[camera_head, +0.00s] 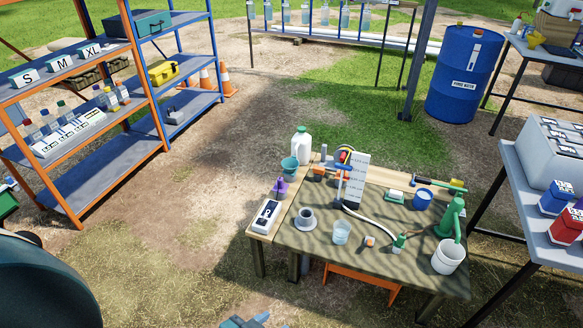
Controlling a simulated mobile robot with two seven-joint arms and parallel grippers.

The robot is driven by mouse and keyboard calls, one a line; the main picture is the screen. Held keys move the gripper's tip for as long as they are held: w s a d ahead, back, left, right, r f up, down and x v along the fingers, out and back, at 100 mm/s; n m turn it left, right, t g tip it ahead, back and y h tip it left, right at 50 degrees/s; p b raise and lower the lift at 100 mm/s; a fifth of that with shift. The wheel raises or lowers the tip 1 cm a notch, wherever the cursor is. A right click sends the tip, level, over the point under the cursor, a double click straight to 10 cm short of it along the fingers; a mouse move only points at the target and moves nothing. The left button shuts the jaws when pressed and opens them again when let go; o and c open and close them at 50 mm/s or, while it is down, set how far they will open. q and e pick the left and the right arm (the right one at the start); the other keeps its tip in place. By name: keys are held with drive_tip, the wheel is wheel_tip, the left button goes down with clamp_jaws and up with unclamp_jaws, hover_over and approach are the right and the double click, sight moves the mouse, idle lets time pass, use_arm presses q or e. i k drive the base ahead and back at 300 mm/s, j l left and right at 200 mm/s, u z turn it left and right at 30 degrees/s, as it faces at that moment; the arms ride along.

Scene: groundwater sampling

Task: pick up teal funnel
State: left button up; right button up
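The teal funnel (290,163) is at the back left corner of the wooden work table (385,262). Neither gripper can be made out. A small blue-grey part shows at the bottom edge, well in front of the table, and I cannot tell what it is. Nothing is touching the funnel from my side.
The table also holds a labelled box (266,214), a grey cup (306,219), a clear beaker (341,232), a green watering can (452,216) and a white bucket (448,257). Shelves (70,180) stand at left, a side table (540,225) at right. Ground left of the table is clear.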

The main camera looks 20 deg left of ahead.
sight(290, 165)
drive_tip(key=j+u, duration=0.1)
drive_tip(key=u, duration=0.7)
drive_tip(key=i+u, duration=0.15)
drive_tip(key=u, duration=0.25)
drive_tip(key=j+u, duration=0.1)
drive_tip(key=u, duration=0.3)
drive_tip(key=i+u, duration=0.1)
drive_tip(key=u, duration=0.3)
drive_tip(key=i+u, duration=0.3)
drive_tip(key=i, duration=0.45)
drive_tip(key=i+u, duration=0.3)
drive_tip(key=i, duration=0.45)
drive_tip(key=i+z, duration=0.7)
drive_tip(key=i, duration=0.15)
drive_tip(key=i+j+z, duration=0.15)
drive_tip(key=i+z, duration=0.2)
drive_tip(key=i+l+z, duration=0.15)
drive_tip(key=i+z, duration=0.95)
drive_tip(key=z, duration=0.15)
drive_tip(key=i+j+z, duration=0.1)
drive_tip(key=i+z, duration=0.2)
drive_tip(key=i, duration=1.3)
drive_tip(key=i+z, duration=0.2)
drive_tip(key=i, duration=0.55)
drive_tip(key=i+j+z, duration=0.25)
drive_tip(key=i, duration=0.5)
